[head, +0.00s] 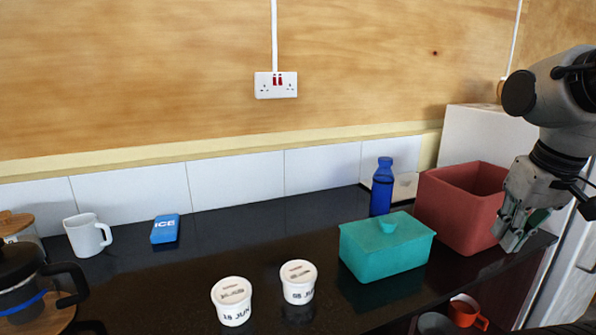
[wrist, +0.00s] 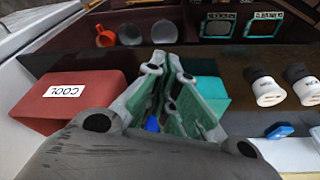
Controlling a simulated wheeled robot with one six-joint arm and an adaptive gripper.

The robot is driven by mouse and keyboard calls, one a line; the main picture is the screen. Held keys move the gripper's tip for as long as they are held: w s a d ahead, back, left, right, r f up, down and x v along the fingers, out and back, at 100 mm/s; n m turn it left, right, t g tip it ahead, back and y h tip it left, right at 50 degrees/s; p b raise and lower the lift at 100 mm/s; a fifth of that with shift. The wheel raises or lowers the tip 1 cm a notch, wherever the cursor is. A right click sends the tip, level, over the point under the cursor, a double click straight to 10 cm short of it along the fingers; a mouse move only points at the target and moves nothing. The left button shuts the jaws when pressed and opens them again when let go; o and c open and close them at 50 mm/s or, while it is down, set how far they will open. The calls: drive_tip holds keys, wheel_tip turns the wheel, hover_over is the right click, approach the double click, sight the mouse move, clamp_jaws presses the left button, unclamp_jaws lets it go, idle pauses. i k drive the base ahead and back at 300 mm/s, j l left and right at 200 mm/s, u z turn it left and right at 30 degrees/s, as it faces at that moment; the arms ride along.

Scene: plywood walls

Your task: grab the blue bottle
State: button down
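The blue bottle (head: 382,190) stands upright at the back of the dark counter, near the white tiles, behind the teal lidded box (head: 385,252) and left of the red bin (head: 465,205). My gripper (head: 512,238) is at the right, over the bin's right side and apart from the bottle. Its fingers look spread, with green pads showing and nothing between them. In the wrist view, my gripper (wrist: 163,62) points away from the camera. A small blue patch, seemingly the bottle (wrist: 152,125), shows through the finger gap; the rest is hidden.
Two white tubs (head: 232,300) stand at the front, with a blue ice pack (head: 165,229), a white mug (head: 87,235) and a coffee press (head: 25,285) farther left. The counter between ice pack and bottle is clear. A red mug (head: 467,312) sits lower, at the front right.

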sight(382, 178)
drive_tip(key=i+l+u, duration=0.1)
drive_tip(key=l+u, duration=0.3)
drive_tip(key=l, duration=0.25)
drive_tip(key=l+u, duration=0.35)
drive_tip(key=l, duration=0.3)
drive_tip(key=l+u, duration=0.4)
drive_tip(key=l, duration=0.25)
